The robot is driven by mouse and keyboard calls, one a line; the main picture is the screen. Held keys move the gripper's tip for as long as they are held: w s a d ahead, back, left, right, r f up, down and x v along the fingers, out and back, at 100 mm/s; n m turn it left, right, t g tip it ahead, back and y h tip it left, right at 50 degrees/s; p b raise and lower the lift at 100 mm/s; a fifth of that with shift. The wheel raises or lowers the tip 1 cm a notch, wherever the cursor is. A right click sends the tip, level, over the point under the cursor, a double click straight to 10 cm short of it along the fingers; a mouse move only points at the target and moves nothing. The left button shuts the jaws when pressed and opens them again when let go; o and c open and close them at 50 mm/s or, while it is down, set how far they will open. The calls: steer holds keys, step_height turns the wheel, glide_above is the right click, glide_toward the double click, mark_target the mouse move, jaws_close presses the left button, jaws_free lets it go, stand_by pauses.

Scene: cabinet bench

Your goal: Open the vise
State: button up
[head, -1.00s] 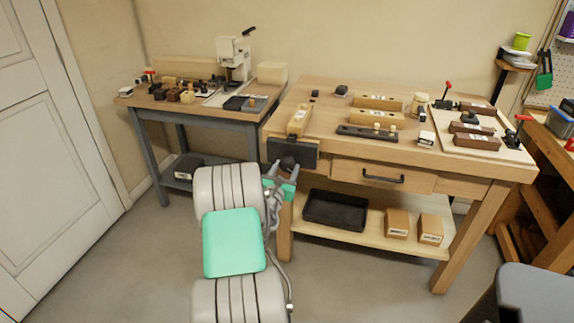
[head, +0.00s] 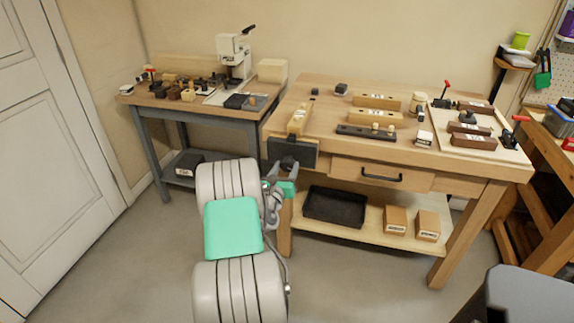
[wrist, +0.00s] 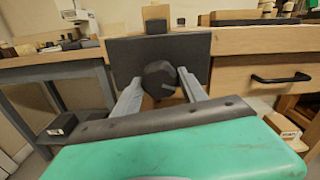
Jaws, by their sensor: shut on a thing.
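The vise (head: 293,153) is a dark rectangular jaw plate on the front left of the wooden workbench. In the wrist view its dark plate (wrist: 122,58) fills the upper middle. A dark faceted knob (wrist: 160,78) sticks out from the plate's lower middle. My gripper (wrist: 160,86) is shut on the knob, with one grey finger on each side. In the head view my gripper (head: 287,168) is at the knob just below the plate, and my arm hides part of the bench's front leg. Any gap behind the plate cannot be made out.
A drawer with a black handle (head: 382,177) lies right of the vise. A black tray (head: 334,207) and cardboard boxes (head: 396,219) stand on the lower shelf. A grey side table (head: 190,118) stands at left. Open floor lies in front.

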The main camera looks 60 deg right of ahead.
steer(key=shift+a+n+p, duration=0.1)
steer(key=shift+n+p, duration=1)
steer(key=shift+n, duration=0.1)
steer(key=o, duration=1.2)
steer(key=s+a+b, duration=0.1)
steer(key=a, duration=0.6)
steer(key=shift+b, duration=0.35)
